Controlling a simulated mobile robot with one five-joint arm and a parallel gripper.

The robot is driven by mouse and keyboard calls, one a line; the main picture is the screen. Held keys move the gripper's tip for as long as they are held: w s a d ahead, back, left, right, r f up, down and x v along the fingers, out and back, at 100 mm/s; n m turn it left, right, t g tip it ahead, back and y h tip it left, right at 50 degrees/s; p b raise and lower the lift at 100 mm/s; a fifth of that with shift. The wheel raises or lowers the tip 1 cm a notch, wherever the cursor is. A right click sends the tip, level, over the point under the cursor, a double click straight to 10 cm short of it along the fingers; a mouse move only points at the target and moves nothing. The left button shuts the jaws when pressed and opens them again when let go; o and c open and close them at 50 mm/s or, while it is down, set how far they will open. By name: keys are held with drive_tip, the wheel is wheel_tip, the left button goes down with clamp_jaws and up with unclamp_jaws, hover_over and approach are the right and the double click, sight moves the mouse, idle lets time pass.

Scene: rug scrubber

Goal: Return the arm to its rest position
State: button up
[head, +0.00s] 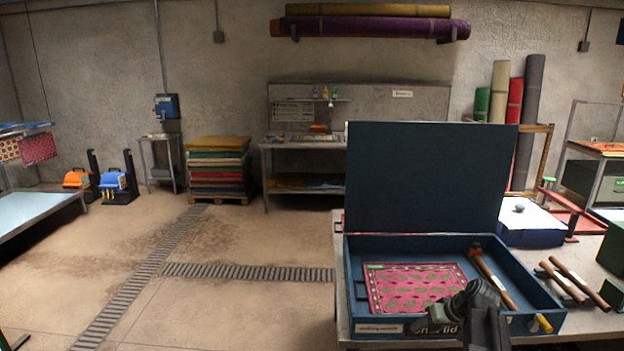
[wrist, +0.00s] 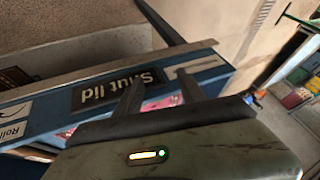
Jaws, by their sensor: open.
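My gripper (wrist: 161,78) shows in the wrist view with its two dark fingers apart and nothing between them. It is at the front edge of an open blue box (wrist: 205,72), whose label reads "Shut lid" (wrist: 118,88). In the head view my dark arm (head: 478,305) reaches up from the bottom and overlaps the front right of the box (head: 352,268). The box's lid (head: 430,180) stands upright at the back. Whether the fingers touch the box I cannot tell.
A pink patterned rug (head: 410,285) and a wooden-handled tool (head: 495,280) lie in the box. Two more wooden-handled tools (head: 575,285) lie on the bench to its right. A blue bin (head: 530,228) stands behind them. The floor (head: 240,310) to the left is open.

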drive_tip(key=s+a+f+g+h+b, duration=0.1)
drive_tip(key=s+a+f+g+b, duration=0.1)
drive_tip(key=s+a+f, duration=0.4)
drive_tip(key=s+a+f+g+h+b, duration=0.2)
drive_tip(key=s+a+f, duration=0.4)
drive_tip(key=a, duration=0.7)
drive_tip(key=g+b, duration=0.1)
drive_tip(key=b, duration=0.1)
drive_tip(key=shift+s+a+m+h+b, duration=0.3)
drive_tip(key=shift+s+a+m+b, duration=0.1)
drive_tip(key=shift+c, duration=1.2)
